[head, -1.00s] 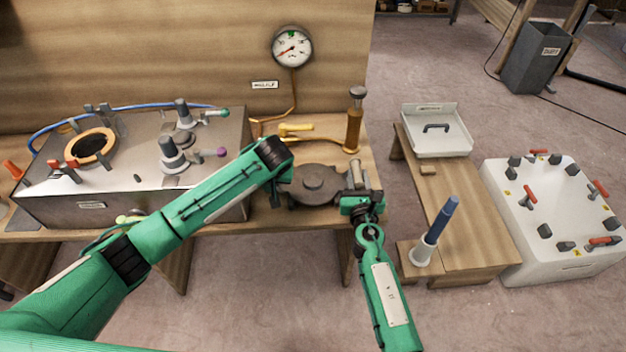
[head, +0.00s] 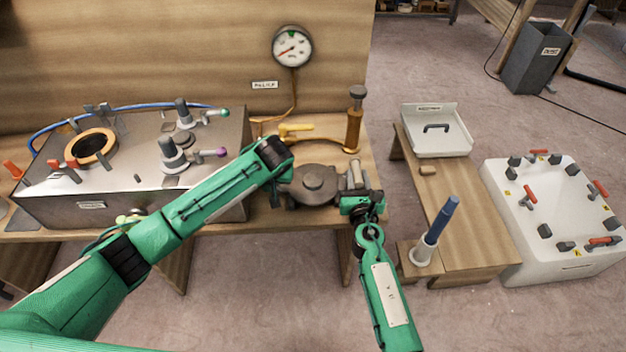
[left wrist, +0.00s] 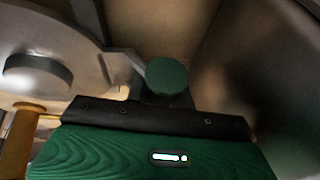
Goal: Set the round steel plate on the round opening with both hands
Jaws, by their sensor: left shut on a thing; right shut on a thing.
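The round steel plate (head: 314,181), dark grey with a raised round boss in its middle, is level between my two grippers at the front edge of the wooden bench. It also shows in the left wrist view (left wrist: 85,60). My left gripper (left wrist: 160,85) is shut on the plate's left side; in the head view its fingers are mostly hidden by my arm. My right gripper (head: 357,186) is shut on the plate's right side. The round opening (head: 91,146), a dark hole with an orange ring, is on top of the steel box (head: 125,180) at the left, well apart from the plate.
Clamps with orange handles (head: 63,170) and grey brackets stand around the opening. Two grey posts with levers (head: 174,156) stand on the box between opening and plate. A brass pump (head: 354,122) is behind the plate. A low wooden bench (head: 455,215) is at right.

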